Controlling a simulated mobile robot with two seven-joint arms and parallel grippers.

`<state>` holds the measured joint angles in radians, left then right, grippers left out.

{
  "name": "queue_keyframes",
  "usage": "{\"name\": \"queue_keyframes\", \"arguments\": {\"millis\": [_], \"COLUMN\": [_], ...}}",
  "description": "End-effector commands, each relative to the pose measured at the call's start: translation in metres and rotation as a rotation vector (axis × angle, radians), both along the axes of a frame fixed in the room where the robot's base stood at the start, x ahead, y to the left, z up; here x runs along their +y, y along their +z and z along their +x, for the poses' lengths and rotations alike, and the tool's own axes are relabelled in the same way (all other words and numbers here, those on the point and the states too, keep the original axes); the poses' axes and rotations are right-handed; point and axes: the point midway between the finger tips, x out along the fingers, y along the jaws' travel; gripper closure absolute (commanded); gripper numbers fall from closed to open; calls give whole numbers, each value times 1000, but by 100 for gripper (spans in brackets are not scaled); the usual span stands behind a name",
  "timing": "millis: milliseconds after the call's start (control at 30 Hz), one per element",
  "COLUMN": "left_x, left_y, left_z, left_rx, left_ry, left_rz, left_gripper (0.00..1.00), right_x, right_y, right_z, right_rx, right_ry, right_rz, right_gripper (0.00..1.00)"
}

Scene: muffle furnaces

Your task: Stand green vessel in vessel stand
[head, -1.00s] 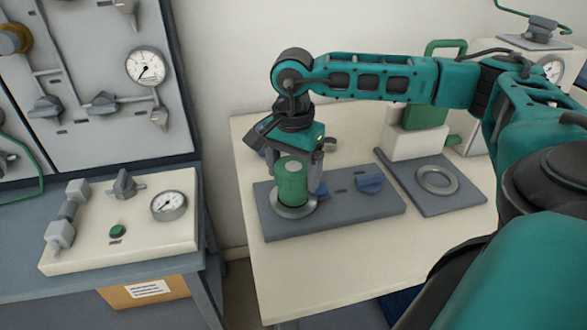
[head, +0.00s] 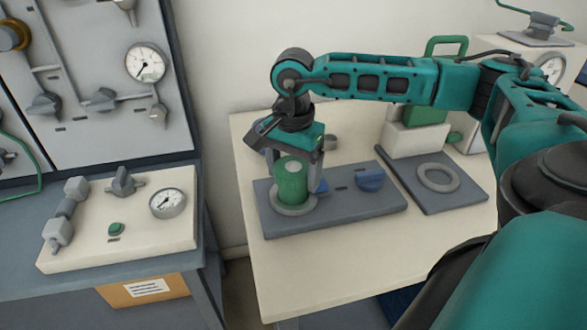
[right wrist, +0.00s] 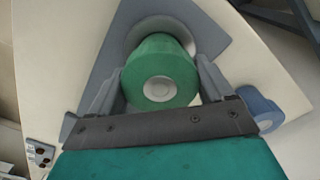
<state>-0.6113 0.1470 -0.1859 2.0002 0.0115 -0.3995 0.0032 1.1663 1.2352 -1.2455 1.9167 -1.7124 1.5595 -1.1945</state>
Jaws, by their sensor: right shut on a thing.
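The green vessel (head: 291,186) is an upright green cylinder with a pale round spot on top. It stands at the grey ring (head: 312,206) on the left end of a grey-blue plate (head: 350,212). Whether it is fully seated in that ring I cannot tell. My right gripper (head: 300,176) is shut on the vessel from above. In the right wrist view the vessel (right wrist: 160,70) sits between the two fingers, with the ring around its far side. Its base is partly hidden. My left gripper is not in view.
A blue knob (head: 370,180) sits on the same plate, right of the vessel. A second grey plate (head: 458,200) with an empty ring (head: 438,190) lies to its right. A bench with a gauge (head: 167,203) stands at left. The front of the cream table (head: 330,270) is clear.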

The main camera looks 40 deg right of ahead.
Motion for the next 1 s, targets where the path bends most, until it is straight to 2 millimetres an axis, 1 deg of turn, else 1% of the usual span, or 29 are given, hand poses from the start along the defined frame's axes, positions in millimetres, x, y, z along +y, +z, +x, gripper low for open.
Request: {"name": "queue_keyframes", "arguments": {"millis": [367, 400, 600, 967, 1000], "left_x": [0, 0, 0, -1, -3], "left_y": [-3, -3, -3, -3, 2], "left_z": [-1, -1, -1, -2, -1], "left_rx": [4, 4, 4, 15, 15], "left_ry": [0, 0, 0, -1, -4], "left_rz": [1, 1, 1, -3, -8], "left_gripper": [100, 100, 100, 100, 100], "right_x": [0, 0, 0, 0, 0], "right_y": [0, 0, 0, -2, 4], "right_z": [1, 1, 1, 0, 0], "right_rx": [-4, -4, -3, 2, -2], "right_ry": [0, 0, 0, 0, 0], "right_rz": [0, 0, 1, -1, 1], "right_gripper": [70, 18, 0, 0, 0]}}
